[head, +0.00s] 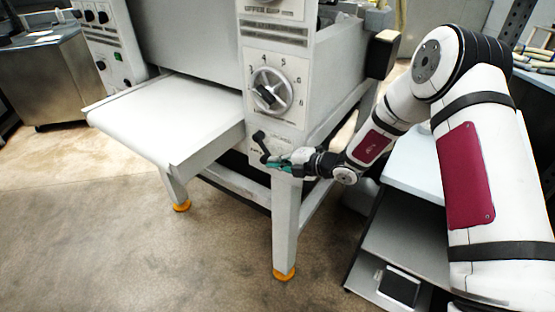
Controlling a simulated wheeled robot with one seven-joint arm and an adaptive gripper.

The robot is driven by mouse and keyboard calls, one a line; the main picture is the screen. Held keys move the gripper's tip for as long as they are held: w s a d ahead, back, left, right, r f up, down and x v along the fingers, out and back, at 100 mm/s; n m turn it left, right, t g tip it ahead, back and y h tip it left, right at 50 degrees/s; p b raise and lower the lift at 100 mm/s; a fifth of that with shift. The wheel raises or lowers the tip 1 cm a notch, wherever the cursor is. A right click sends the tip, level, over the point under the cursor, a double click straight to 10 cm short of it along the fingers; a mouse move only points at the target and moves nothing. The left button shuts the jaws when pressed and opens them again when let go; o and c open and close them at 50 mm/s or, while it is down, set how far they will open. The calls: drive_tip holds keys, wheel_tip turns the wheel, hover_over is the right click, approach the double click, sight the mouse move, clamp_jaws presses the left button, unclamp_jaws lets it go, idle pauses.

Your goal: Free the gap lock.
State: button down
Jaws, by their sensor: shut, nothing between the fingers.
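The roller sheeter has a white front panel with a numbered round dial (269,91). Below the dial is a small black lever (260,141), which looks like the gap lock; its label is too small to read. The lever slants from upper left to lower right. My gripper (273,163), with teal on its fingers, is shut just below the lever's lower end. I cannot tell whether they touch. My gripper partly hides the panel's bottom edge.
A white feed table (165,112) sticks out at the left of the panel. A machine leg (285,225) with an orange foot stands below my gripper. A grey shelved cart (400,240) is at the right. The floor in front is clear.

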drive_tip(key=shift+w+a+f, duration=0.2)
drive_tip(key=shift+a+f, duration=0.1)
drive_tip(key=shift+f, duration=0.2)
drive_tip(key=f+v, duration=0.1)
drive_tip(key=v, duration=1.3)
drive_tip(key=shift+s+d+f+p, duration=0.15)
drive_tip(key=shift+d+p, duration=0.1)
drive_tip(key=shift+p, duration=0.2)
